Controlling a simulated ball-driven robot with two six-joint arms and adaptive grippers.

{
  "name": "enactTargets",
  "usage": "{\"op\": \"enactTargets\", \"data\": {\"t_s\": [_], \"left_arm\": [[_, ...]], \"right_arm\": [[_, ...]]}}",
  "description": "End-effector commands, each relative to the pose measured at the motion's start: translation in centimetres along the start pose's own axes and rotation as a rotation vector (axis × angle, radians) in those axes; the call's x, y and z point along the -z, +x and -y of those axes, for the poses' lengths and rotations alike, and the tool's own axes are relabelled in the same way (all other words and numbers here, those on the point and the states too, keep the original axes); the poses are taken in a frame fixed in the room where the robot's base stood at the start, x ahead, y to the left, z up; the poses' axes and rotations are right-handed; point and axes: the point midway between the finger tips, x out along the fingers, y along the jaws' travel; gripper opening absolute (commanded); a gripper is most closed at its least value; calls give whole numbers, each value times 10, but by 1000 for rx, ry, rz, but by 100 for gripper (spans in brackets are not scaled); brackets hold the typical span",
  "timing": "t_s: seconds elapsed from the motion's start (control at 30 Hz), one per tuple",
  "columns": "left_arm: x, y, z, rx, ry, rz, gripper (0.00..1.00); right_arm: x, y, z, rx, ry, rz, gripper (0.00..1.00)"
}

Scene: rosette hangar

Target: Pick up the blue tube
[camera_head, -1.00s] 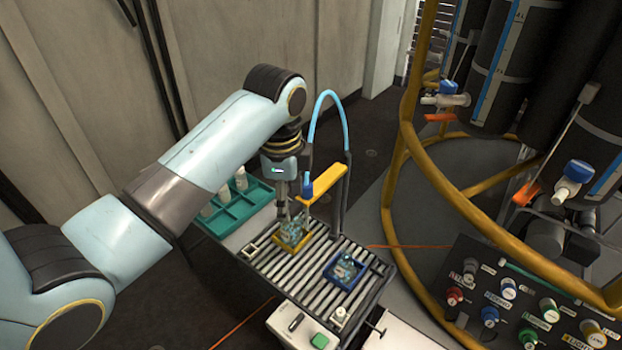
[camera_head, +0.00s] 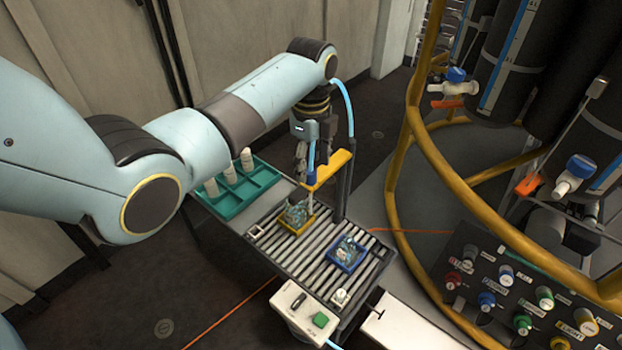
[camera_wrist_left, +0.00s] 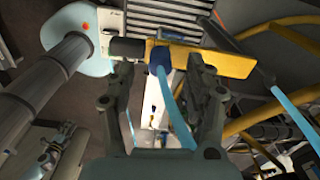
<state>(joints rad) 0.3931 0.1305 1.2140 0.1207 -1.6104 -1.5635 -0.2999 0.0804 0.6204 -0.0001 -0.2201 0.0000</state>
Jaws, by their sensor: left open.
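The blue tube (camera_head: 350,108) is a light-blue hose that arcs down beside a yellow bracket (camera_head: 329,171). A darker blue end piece (camera_head: 311,161) sits by the bracket's left end. My left gripper (camera_head: 302,157) is open, right by this end piece, with its wrist covering part of the hose's arc. In the left wrist view the light-blue tube (camera_wrist_left: 177,108) and its dark blue end (camera_wrist_left: 157,60) show between the two spread fingers of my left gripper (camera_wrist_left: 160,93). I cannot tell whether a finger touches the tube. My right gripper is out of view.
A roller table (camera_head: 283,262) carries a yellow tray (camera_head: 297,231) and a blue tray (camera_head: 334,258) with small clear items. A green rack (camera_head: 262,181) with pale bottles stands at left. A yellow pipe frame (camera_head: 393,170) and a knob panel stand at right.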

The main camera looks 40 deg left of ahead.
Motion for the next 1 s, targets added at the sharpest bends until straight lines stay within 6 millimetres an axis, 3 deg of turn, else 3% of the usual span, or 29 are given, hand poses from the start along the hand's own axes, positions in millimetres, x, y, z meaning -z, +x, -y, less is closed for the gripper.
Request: {"op": "enactTargets", "data": {"t_s": [0.17,0.4,0.77,1.0], "left_arm": [[0,21,0,-1,1,0,53],[0,23,0,2,1,0,53],[0,23,0,1,0,0,7],[0,23,0,1,0,0,5]], "right_arm": [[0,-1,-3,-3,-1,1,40],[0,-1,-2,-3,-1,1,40],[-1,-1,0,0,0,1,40],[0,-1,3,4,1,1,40]]}}
